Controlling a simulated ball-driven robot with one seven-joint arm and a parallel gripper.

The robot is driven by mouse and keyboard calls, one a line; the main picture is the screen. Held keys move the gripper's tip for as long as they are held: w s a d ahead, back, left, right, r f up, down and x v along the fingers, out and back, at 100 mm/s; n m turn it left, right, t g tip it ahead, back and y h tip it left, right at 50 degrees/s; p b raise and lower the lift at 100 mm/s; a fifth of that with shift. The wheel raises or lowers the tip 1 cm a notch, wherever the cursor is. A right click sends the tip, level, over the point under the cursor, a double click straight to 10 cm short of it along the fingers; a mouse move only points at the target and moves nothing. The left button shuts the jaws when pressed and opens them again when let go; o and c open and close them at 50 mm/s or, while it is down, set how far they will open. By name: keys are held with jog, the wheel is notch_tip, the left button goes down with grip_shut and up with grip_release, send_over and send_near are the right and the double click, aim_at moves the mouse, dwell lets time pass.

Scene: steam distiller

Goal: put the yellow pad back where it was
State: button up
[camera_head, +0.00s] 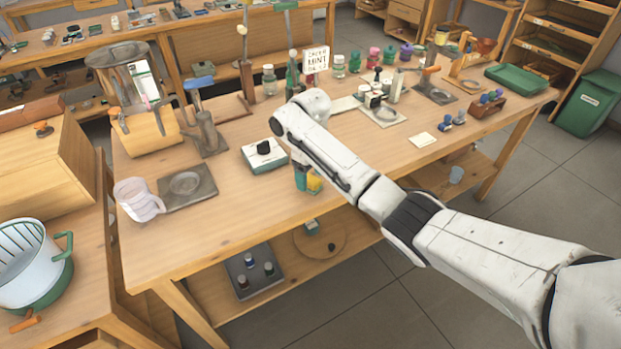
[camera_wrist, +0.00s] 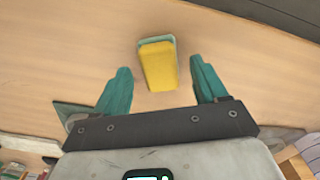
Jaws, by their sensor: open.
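The yellow pad (camera_wrist: 158,67) is a small block with a pale green layer along its far edge. In the wrist view it lies on the wooden table top, between and slightly beyond the tips of my gripper (camera_wrist: 160,66). My gripper's teal fingers are spread, with a gap on both sides of the pad. In the head view my gripper (camera_head: 304,179) points down near the table's front edge. A bit of yellow (camera_head: 314,184) shows beside it, partly hidden by my arm.
A white box with a black knob (camera_head: 264,155) stands just left of my gripper. A grey plate (camera_head: 187,187) and a clear jug (camera_head: 138,200) are further left. A cream square (camera_head: 422,140) lies to the right. Bottles and a sign (camera_head: 316,60) stand behind. Bare table lies between.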

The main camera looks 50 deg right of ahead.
aim_at(310, 179)
notch_tip(310, 179, up, 10)
jog(key=p, duration=0.1)
jog(key=shift+n+t+y, duration=0.3)
jog(key=shift+t+y, duration=0.1)
jog(key=shift+y, duration=0.3)
jog(key=s+a+f, duration=0.1)
jog(key=a+f, duration=0.1)
jog(key=a, duration=0.2)
jog(key=s+a+f, duration=0.1)
jog(key=a+f, duration=0.2)
jog(key=a, duration=0.1)
jog(key=s+a+f, duration=0.1)
jog(key=a+f, duration=0.1)
jog(key=a, duration=0.2)
jog(key=shift+s+f, duration=0.1)
jog(key=shift+f, duration=0.2)
jog(key=s+a+f+m, duration=0.1)
jog(key=s+a+f, duration=0.4)
jog(key=s, duration=0.5)
jog(key=s+a+f, duration=0.4)
jog(key=s, duration=0.5)
jog(key=s+d+r+m+h, duration=0.1)
jog(key=s+d, duration=0.2)
jog(key=s, duration=0.9)
jog(key=shift+s+d+h, duration=0.3)
